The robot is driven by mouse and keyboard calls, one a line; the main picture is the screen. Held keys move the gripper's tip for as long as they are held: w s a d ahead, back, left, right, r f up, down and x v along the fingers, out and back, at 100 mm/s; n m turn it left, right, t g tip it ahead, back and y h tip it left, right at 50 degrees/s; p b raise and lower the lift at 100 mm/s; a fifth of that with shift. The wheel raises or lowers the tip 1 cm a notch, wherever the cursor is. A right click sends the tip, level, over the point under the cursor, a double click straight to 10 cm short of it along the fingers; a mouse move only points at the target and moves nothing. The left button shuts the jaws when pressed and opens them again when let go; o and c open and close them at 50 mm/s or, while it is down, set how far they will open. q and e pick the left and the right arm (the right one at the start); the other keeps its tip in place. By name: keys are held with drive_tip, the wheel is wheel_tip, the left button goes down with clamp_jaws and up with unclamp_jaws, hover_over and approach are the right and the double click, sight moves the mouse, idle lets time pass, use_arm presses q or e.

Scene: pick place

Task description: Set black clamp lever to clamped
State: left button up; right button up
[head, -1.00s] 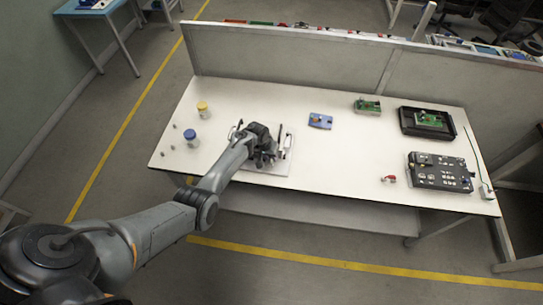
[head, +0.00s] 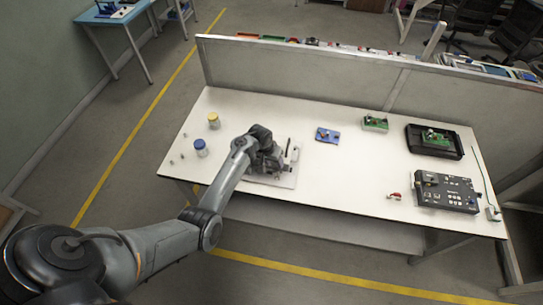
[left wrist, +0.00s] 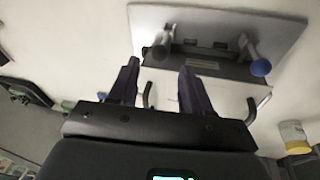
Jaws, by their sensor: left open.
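The black clamp lever (left wrist: 160,50) stands on a light base plate (left wrist: 215,18) in the left wrist view; its dark tip points toward my gripper. A second lever with a blue tip (left wrist: 261,67) stands on the same plate to its right. My left gripper (left wrist: 158,68) is open and empty, with the black tip showing between and just beyond its fingertips; I cannot tell whether they touch it. In the head view my left gripper (head: 268,164) is low over the plate (head: 284,181) and hides much of it. My right gripper is not in view.
A blue-lidded jar (head: 200,147) and a yellow-lidded jar (head: 214,121) stand left of the plate. A blue fixture (head: 327,135), green board (head: 375,123), red clamp (head: 394,196), black tray (head: 409,147) and black box (head: 445,191) are to the right. A grey partition (head: 300,75) closes the back.

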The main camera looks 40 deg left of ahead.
use_arm(q)
drive_tip(key=shift+v, duration=1.9)
drive_tip(key=s+d+f+m+g+y, duration=0.1)
drive_tip(key=s+f+g, duration=0.1)
drive_tip(key=s+f, duration=0.65)
drive_tip(key=s+d+f+m+g+y, duration=0.1)
drive_tip(key=s+f, duration=0.3)
drive_tip(key=s, duration=0.9)
drive_tip(key=s+d+r+m, duration=0.2)
drive_tip(key=s+d+r, duration=0.1)
drive_tip(key=s+d, duration=0.3)
drive_tip(key=s+d+r+m+t, duration=0.1)
drive_tip(key=s+d+r, duration=0.2)
drive_tip(key=d+r, duration=0.5)
drive_tip(key=d+r+t+p, duration=0.1)
drive_tip(key=d+r+p, duration=0.1)
drive_tip(key=r+p, duration=0.4)
drive_tip(key=w+d+r+m+t+h+p, duration=0.1)
drive_tip(key=r+p, duration=0.5)
drive_tip(key=r, duration=1.1)
drive_tip(key=shift+w+d+r+m+t+p, duration=0.2)
drive_tip(key=shift+w+d+m+t+p, duration=0.15)
drive_tip(key=shift+d, duration=0.35)
